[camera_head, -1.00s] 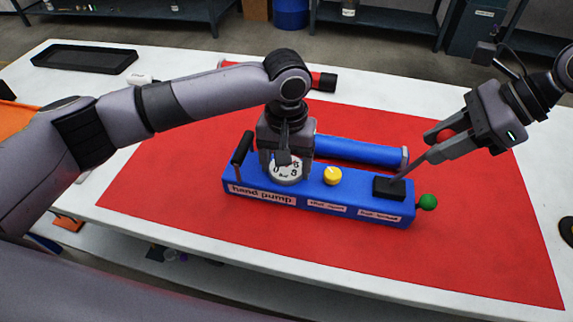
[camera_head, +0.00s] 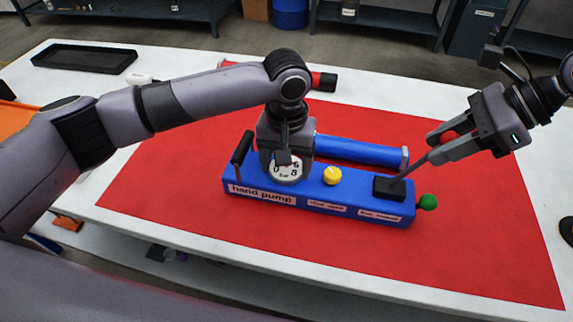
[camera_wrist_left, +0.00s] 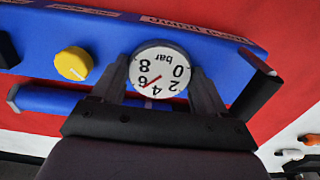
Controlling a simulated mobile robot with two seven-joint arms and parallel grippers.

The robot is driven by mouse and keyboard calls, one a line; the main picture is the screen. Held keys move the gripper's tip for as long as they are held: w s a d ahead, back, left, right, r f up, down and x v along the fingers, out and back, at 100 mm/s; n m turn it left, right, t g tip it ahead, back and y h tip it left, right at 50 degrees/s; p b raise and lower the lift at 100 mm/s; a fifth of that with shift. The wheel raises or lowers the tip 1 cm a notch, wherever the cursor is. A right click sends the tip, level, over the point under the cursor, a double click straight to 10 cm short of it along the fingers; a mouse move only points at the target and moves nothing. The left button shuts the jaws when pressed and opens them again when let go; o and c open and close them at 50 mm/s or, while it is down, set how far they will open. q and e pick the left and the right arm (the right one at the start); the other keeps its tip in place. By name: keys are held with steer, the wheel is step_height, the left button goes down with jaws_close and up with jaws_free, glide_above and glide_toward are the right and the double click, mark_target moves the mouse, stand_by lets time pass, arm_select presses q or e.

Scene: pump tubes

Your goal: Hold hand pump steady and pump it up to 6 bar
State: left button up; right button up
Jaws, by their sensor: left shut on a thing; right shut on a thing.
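The blue hand pump (camera_head: 320,203) lies on the red mat with its label facing front. My left gripper (camera_head: 284,160) reaches down at its gauge (camera_head: 286,170); the left wrist view shows one finger on each side of the round dial (camera_wrist_left: 160,69). The dial appears upside down there, its red needle between 4 and 6 bar. A thin pump lever (camera_head: 414,168) rises from the black block (camera_head: 389,188), leaning up to the right. My right gripper (camera_head: 452,143) is shut on its upper end, with the red knob (camera_head: 449,137) by the fingers. A yellow knob (camera_head: 332,175) sits on top.
A green ball knob (camera_head: 428,202) sticks out of the pump's right end, and a black upright handle (camera_head: 242,150) stands at its left. A blue cylinder (camera_head: 360,152) lies along the back. The red mat (camera_head: 480,240) is clear in front and right. A black tray (camera_head: 84,58) is far left.

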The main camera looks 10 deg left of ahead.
steer(key=shift+a+r+h, duration=0.25)
steer(key=shift+a+h, duration=0.45)
steer(key=shift+a, duration=0.15)
steer(key=shift+r, duration=0.1)
steer(key=shift+a+r+h, duration=0.15)
steer(key=shift+a+h, duration=0.15)
steer(key=shift+a, duration=0.1)
steer(key=shift+a+h, duration=0.5)
steer(key=shift+r, duration=0.1)
steer(key=shift+w+a, duration=0.1)
steer(key=shift+a, duration=0.25)
steer(key=shift+a+r+h, duration=0.1)
steer(key=shift+a+h, duration=0.45)
steer(key=shift+h, duration=0.25)
